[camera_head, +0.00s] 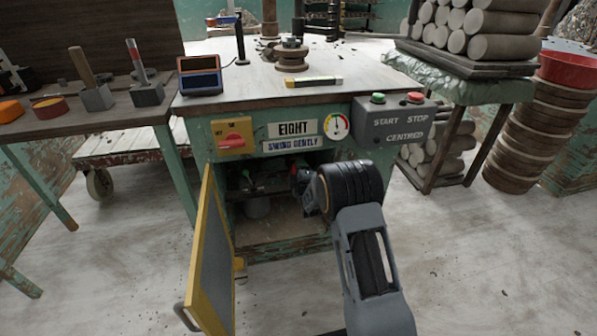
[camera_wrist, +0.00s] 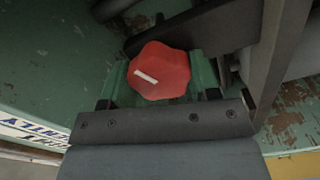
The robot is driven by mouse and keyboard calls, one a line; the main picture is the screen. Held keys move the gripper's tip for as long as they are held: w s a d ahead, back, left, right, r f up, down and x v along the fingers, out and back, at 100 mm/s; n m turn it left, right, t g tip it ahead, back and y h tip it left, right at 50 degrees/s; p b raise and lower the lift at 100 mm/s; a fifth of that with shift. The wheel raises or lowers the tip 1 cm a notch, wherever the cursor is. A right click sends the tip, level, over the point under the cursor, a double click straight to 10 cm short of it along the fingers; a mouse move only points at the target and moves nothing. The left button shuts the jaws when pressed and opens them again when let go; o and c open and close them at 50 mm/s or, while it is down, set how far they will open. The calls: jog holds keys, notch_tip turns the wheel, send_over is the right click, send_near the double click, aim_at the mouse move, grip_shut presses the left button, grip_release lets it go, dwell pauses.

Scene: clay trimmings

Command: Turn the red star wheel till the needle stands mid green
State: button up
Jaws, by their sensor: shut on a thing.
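The red star wheel (camera_wrist: 160,71) fills the middle of the wrist view, a lobed knob with a white mark on its face. My gripper (camera_wrist: 158,88) is shut on it, with dark jaw parts around it. In the head view my gripper (camera_head: 300,181) reaches into the open cabinet under the bench, and the arm hides most of the wheel. The round gauge (camera_head: 336,126) is on the bench front above the opening. It has a white face and a coloured rim. Its dark needle is too small to read exactly.
The yellow-edged cabinet door (camera_head: 211,262) stands open left of my arm. The START/STOP box (camera_head: 391,124) juts out right of the gauge. A yellow plate with a red switch (camera_head: 233,138) is at the left. A green bench leg (camera_head: 184,165) stands beyond the door.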

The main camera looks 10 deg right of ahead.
jog(key=shift+n, duration=0.6)
jog(key=o, duration=0.9)
jog(key=shift+s, duration=0.1)
jog(key=s+p, duration=0.4)
jog(key=s, duration=0.9)
jog(key=shift+s, duration=0.3)
